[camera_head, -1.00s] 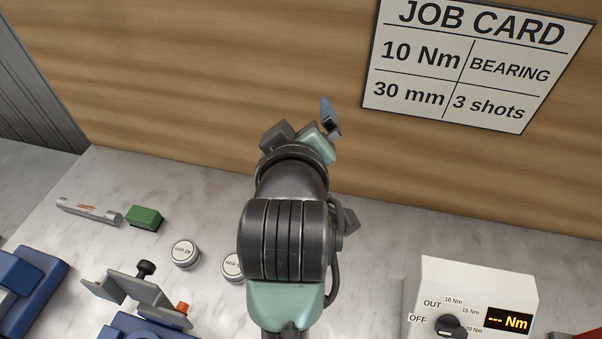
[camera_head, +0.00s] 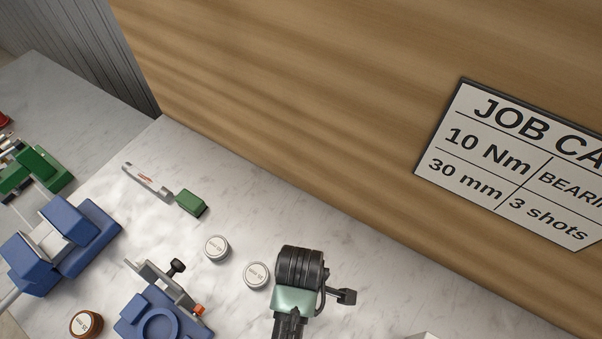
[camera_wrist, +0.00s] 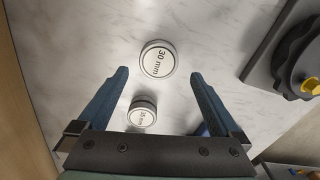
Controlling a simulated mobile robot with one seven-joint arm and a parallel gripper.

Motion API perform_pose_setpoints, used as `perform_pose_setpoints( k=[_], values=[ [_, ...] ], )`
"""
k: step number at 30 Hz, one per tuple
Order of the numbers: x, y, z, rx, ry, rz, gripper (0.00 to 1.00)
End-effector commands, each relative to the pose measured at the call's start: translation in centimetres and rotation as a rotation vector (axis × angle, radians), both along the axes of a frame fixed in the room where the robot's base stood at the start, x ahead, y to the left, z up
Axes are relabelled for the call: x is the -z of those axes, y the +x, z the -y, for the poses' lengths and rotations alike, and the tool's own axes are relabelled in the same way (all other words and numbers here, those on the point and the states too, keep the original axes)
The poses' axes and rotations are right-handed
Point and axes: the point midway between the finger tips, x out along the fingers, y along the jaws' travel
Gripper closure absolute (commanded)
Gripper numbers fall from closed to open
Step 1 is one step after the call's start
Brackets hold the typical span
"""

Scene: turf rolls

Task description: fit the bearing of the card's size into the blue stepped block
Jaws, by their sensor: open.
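The job card (camera_head: 515,165) reads 10 Nm, bearing, 30 mm, 3 shots. My gripper (camera_wrist: 158,76) is open and empty. In the wrist view, a round silver bearing with a white top marked 30 mm (camera_wrist: 158,60) lies just beyond and between the fingertips. A smaller-looking labelled bearing (camera_wrist: 142,112) lies between the fingers, nearer the palm. The head view shows two silver bearings, one at the left (camera_head: 217,248) and one nearer my arm (camera_head: 257,275); their labels are too small to read surely. A blue block with a round recess (camera_head: 134,327) is cut by the lower edge. My fingers are hidden there.
A grey bracket with a black knob (camera_head: 150,272) stands at the blue block. A brown-sided round piece (camera_head: 86,324), a blue fixture (camera_head: 95,225), a green block (camera_head: 191,203) and a silver pen-like tool (camera_head: 145,181) lie leftward. A black knob with a yellow centre (camera_wrist: 298,68) is at the wrist view's right.

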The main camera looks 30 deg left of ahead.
Motion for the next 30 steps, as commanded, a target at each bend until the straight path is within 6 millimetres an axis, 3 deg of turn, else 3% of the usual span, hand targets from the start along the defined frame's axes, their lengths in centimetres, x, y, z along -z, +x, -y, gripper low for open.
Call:
perform_pose_setpoints(
  k=[5,15,24,30],
  values=[
    [1.0,0.0,0.1,0.001,0.000,-0.002,0.00],
    [5.0,0.1,0.1,0.001,0.000,0.001,0.00],
    [5.4,0.1,0.1,0.001,0.001,0.003,0.00],
    [5.4,0.1,0.1,0.002,0.001,0.003,0.36]
  ],
)
